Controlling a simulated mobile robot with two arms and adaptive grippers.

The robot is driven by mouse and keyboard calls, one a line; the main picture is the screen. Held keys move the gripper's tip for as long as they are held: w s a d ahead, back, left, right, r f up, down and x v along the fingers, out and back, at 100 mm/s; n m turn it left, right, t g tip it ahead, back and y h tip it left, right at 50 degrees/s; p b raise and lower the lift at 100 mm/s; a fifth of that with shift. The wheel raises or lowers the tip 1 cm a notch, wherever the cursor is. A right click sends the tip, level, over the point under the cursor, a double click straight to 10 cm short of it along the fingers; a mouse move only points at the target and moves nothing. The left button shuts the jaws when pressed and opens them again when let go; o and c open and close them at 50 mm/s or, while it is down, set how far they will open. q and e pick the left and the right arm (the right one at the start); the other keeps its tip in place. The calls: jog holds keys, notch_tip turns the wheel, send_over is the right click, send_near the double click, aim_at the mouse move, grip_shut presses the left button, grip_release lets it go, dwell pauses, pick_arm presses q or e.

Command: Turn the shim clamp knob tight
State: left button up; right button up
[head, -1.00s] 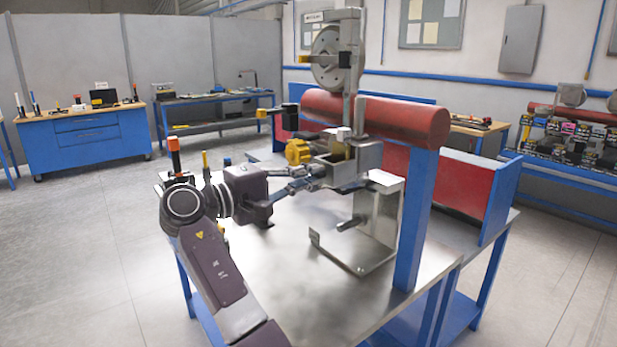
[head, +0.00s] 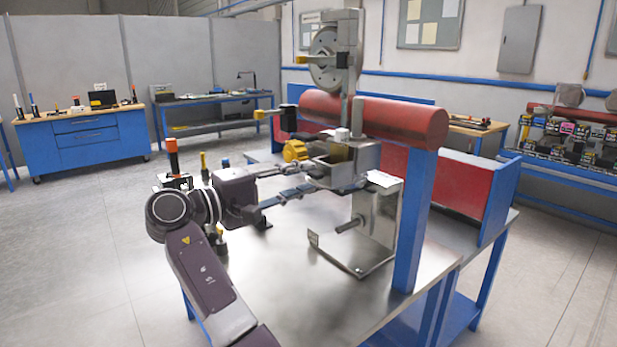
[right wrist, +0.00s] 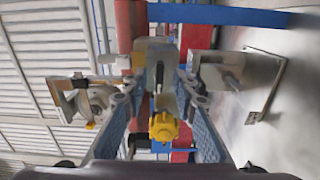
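A yellow lobed knob (head: 295,151) sits at the left side of a grey metal clamp housing (head: 345,172) on the bench stand. In the right wrist view the yellow knob (right wrist: 163,127) shows between my finger pads, with a gap on both sides. My right gripper (head: 303,179) is open, its two fingers spread and pointing at the housing from the left. It also shows in the right wrist view (right wrist: 160,88), with nothing clasped. Whether a fingertip touches the housing I cannot tell. My left gripper is not in view.
The housing hangs on a metal stand (head: 375,225) with a short rod, on the steel bench (head: 300,285). A red roller (head: 400,118) on blue posts runs behind it. Orange-capped and yellow-capped items stand left near my wrist. The bench front is clear.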

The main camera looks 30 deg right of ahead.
jog(key=a, duration=1)
jog(key=shift+s, duration=0.4)
